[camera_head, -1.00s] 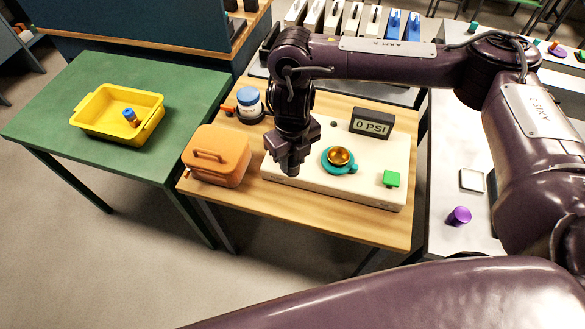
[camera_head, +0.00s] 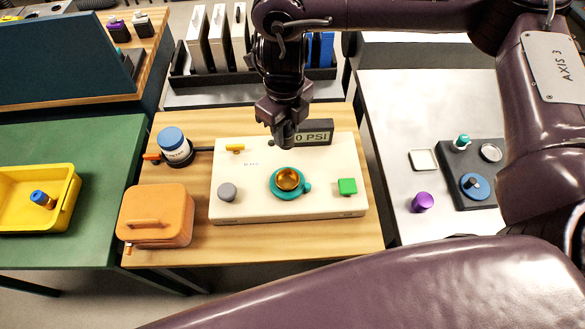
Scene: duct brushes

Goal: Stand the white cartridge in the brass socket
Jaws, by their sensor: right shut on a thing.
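The brass socket (camera_head: 288,179) is a small gold cup in a teal ring with a side knob, on the cream console. Its opening shows no cartridge standing in it. My right gripper (camera_head: 283,139) points down over the console's rear middle, just behind the socket in the picture. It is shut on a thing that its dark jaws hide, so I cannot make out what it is. I cannot make out the white cartridge anywhere in this view. My left gripper is not in view.
The cream console (camera_head: 265,212) carries a grey knob (camera_head: 228,191), a green button (camera_head: 347,186) and a "0 PSI" display (camera_head: 315,133). An orange case (camera_head: 157,217) and a blue-lidded jar (camera_head: 174,146) stand left. A yellow bin (camera_head: 60,215) lies further left.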

